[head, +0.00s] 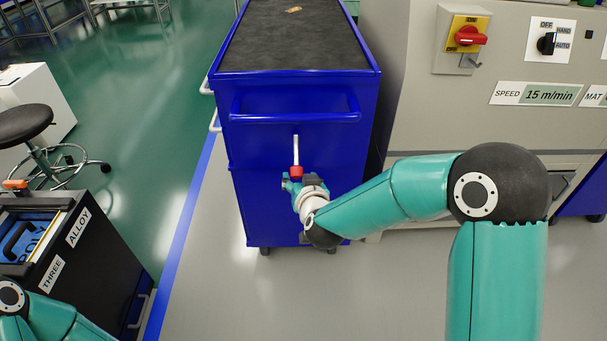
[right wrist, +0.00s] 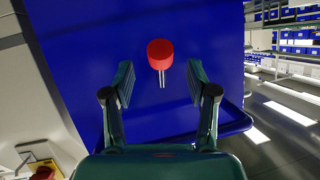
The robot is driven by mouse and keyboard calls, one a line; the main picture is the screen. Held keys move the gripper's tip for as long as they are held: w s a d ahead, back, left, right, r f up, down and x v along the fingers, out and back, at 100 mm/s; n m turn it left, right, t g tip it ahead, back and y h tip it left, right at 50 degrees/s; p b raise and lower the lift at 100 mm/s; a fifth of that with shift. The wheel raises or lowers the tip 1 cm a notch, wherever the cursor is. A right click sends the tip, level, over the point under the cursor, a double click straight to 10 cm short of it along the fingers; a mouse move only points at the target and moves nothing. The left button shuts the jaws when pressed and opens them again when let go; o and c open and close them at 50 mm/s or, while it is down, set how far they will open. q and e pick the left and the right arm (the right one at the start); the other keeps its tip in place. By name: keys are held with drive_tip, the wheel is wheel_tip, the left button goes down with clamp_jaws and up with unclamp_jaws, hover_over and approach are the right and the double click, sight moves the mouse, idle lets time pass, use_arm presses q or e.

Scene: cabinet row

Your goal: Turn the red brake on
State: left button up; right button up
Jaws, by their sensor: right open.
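The red brake is a red knob (head: 296,171) on a pale metal lever (head: 296,149) on the end face of the blue cart (head: 265,190). In the head view the lever runs straight up from the knob. In the right wrist view the red knob (right wrist: 160,54) sits between the lines of the two fingers, near the tips. My right gripper (head: 291,184) is open and empty just below the knob, and its spread fingers also show in the right wrist view (right wrist: 159,82). I see no contact. My left gripper is out of view; only part of that arm shows.
A blue bar handle (head: 295,117) crosses the cart above the knob. A grey control cabinet (head: 415,110) with a red switch (head: 470,36) stands right. A black case (head: 100,235) and a stool (head: 25,123) are left. Pale floor in front is clear.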

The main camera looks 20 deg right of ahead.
sight(298, 175)
drive_tip(key=shift+b+x, duration=0.35)
drive_tip(key=shift+x, duration=2.2)
